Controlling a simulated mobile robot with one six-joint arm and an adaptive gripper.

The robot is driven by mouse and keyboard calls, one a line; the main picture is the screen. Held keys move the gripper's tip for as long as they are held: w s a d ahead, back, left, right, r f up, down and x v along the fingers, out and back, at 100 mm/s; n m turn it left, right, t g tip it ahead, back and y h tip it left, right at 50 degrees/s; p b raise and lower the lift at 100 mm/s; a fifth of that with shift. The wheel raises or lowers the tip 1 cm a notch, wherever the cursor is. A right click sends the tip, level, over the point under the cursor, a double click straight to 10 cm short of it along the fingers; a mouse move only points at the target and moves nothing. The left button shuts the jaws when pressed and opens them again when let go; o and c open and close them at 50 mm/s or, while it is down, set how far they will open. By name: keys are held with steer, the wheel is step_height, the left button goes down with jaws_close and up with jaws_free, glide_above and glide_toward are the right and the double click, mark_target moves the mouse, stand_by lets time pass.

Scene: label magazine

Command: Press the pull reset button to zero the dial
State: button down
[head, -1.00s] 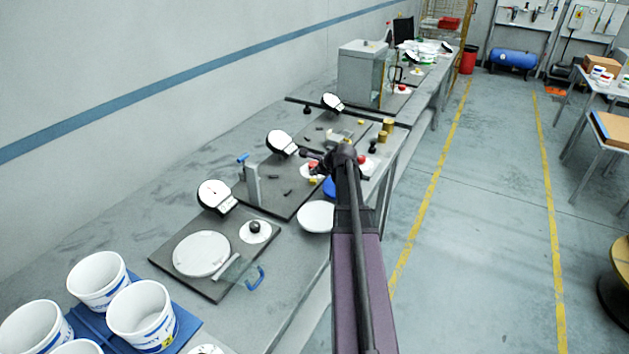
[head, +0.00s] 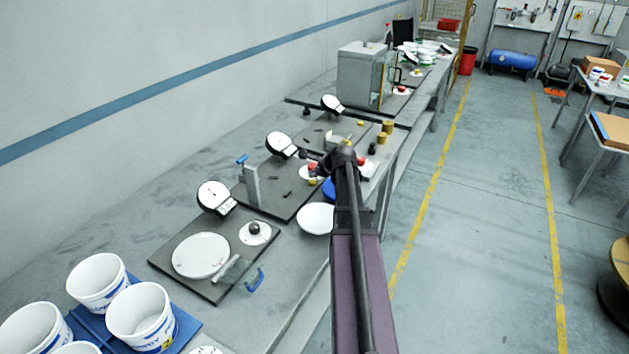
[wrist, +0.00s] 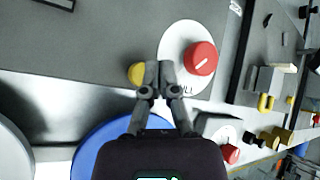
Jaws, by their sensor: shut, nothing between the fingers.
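A red button (wrist: 200,58) with a white line on its top sits on a round white plate (wrist: 178,38). Letters ending in "LL" show on the plate, the rest hidden behind my fingers. My gripper (wrist: 160,72) is shut and empty, its tips over the plate's left part, just left of the red button in the wrist view. I cannot tell the tips' height above the plate. In the head view my gripper (head: 310,156) is beside the same station, where the red button (head: 312,169) shows small. A round white dial (head: 281,145) stands behind it; its needle is too small to read.
A yellow knob (wrist: 137,74) is just left of the fingertips. A blue round thing (wrist: 100,148) lies close below. Other dials (head: 214,196) and a white bowl (head: 316,219) stand on the bench. The aisle on the right is clear.

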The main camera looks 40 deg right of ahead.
mark_target(314, 182)
steer(key=shift+f, duration=0.2)
steer(key=shift+s+f+b, duration=0.15)
steer(key=shift+f+b, duration=0.1)
steer(key=shift+b, duration=0.2)
steer(key=shift+f+b, duration=0.5)
stand_by(1.2)
steer(key=shift+r, duration=0.2)
steer(key=shift+r+p, duration=0.8)
steer(key=shift+p, duration=0.2)
steer(key=shift+r, duration=0.1)
steer(key=shift+r+p, duration=2.4)
steer(key=shift+p, duration=0.1)
